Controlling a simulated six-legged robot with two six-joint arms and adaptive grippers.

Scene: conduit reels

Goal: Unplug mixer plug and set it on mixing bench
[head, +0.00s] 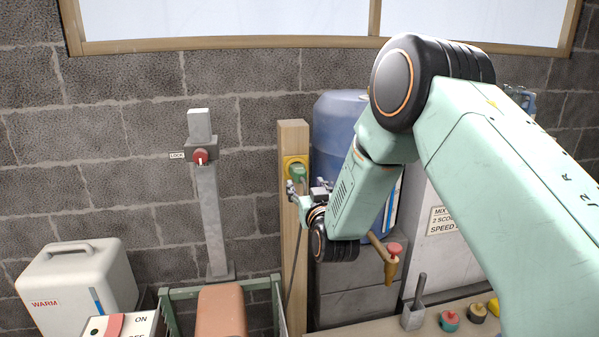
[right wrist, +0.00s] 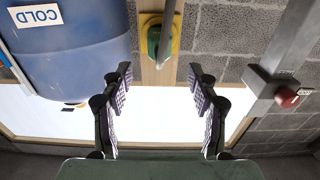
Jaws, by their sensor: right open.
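The green mixer plug (head: 298,172) sits in a yellow socket (head: 289,160) on an upright wooden post (head: 294,240). In the right wrist view the plug (right wrist: 154,42) shows beyond the fingertips, with a grey cable (right wrist: 168,32) running from it. My right gripper (head: 297,190) is just below the plug in the head view. In the right wrist view my right gripper (right wrist: 160,76) is open, its fingers apart and nothing between them. A wooden bench top (head: 375,327), likely the mixing bench, is partly visible at the bottom right. My left gripper is not in view.
A blue barrel (head: 335,110) stands right behind the post, close to my right arm. A grey post with a red lock knob (head: 200,157) stands to the left. A white warm box (head: 75,280) and a green frame (head: 180,292) are lower left. Small knobs (head: 450,320) crowd the bench.

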